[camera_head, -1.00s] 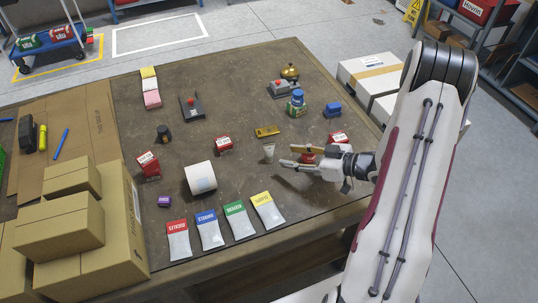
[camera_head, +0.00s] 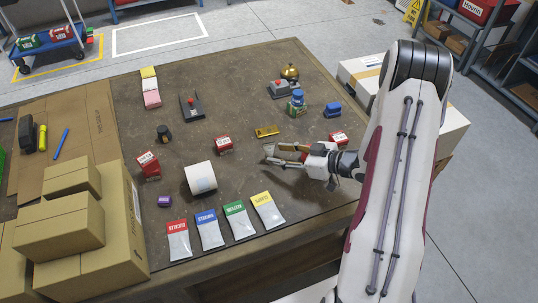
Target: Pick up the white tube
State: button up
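The white tube is small and pale, and it stands at the right of the table's middle. Only a pale bit of it (camera_head: 268,149) seems to show at my gripper's fingertips. My gripper (camera_head: 271,155) reaches in from the right, low over the table, with its two fingers pointing left and the tube at or between their tips. The fingers look apart, but at this size I cannot tell whether they touch the tube.
A white roll (camera_head: 200,178) lies left of my gripper. A small red box (camera_head: 223,146) and a yellow block (camera_head: 266,131) are close by. Another red box (camera_head: 339,138) is behind my wrist. Several colored packets, including a yellow one (camera_head: 267,210), lie in front.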

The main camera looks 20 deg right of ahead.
aim_at(272, 153)
jog(key=shift+x, duration=1.55)
jog(key=shift+s, duration=0.1)
grip_shut()
jog(key=shift+r, duration=0.25)
notch_tip(272, 153, up, 10)
jog(key=shift+f, duration=0.2)
dwell(0.4)
